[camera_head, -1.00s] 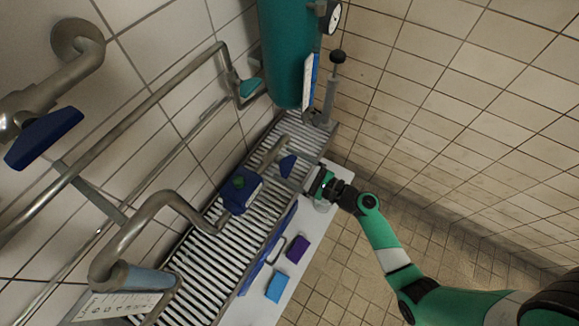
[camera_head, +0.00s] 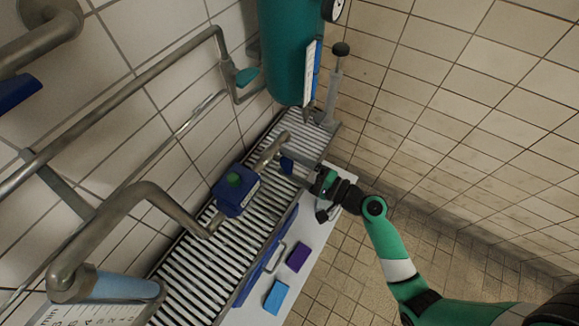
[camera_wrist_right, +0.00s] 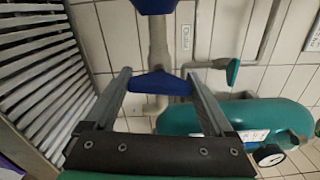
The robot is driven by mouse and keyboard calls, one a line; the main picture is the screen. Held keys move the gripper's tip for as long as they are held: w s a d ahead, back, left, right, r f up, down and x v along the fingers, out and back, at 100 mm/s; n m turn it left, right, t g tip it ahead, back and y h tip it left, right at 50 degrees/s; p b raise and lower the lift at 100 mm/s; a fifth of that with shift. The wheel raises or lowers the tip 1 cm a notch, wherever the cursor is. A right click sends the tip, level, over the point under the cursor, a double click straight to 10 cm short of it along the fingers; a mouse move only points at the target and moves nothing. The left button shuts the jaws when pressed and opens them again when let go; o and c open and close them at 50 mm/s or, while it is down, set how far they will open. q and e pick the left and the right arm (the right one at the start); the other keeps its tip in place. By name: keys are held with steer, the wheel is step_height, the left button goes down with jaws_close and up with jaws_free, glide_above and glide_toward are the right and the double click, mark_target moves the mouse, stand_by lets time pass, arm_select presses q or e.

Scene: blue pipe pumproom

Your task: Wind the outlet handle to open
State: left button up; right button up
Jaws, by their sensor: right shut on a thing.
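A blue handle (camera_head: 287,163) sits on the grey pipe just beyond the blue pump body (camera_head: 236,190) with its green knob. The left gripper is not in view.
A teal tank (camera_head: 286,50) with a gauge stands beyond the handle. Pipes run along the tiled wall at left. A slatted grate (camera_head: 195,262) lies under the pump. A white ledge (camera_head: 322,240) carries a purple block (camera_head: 298,256) and a blue block (camera_head: 276,296). Tiled floor is clear at right.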

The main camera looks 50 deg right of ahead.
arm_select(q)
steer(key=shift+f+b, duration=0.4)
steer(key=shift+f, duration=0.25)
arm_select(e)
steer(key=shift+f+n, duration=0.1)
steer(key=shift+n, duration=0.8)
steer(key=o, duration=1.1)
